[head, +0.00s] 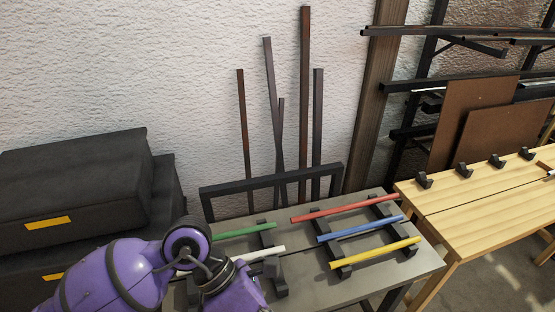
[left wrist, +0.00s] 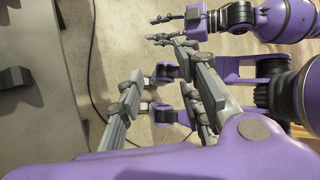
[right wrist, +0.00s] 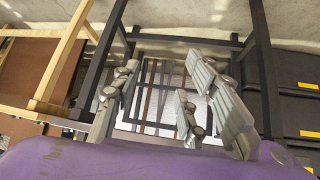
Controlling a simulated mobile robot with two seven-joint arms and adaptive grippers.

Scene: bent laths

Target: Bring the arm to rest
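Five laths lie across dark cradles on a grey table (head: 300,292) in the head view: red (head: 345,208), blue (head: 358,229), yellow (head: 375,252), green (head: 245,231) and white (head: 262,252). My purple left arm comes in at lower left, in front of the table's left end and close to the white and green laths in the picture; its gripper is not seen there. In the left wrist view my left gripper (left wrist: 157,62) has its fingers apart, with only floor and my own parts between them. In the right wrist view my right gripper (right wrist: 160,75) has its fingers apart and holds nothing.
A light wooden bench (head: 490,198) with small dark cradles stands at right. Dark stacked cases (head: 80,185) with yellow labels stand at left. Upright bars (head: 304,110) lean on the wall behind a dark frame (head: 270,177). A cable (left wrist: 95,75) runs along the floor.

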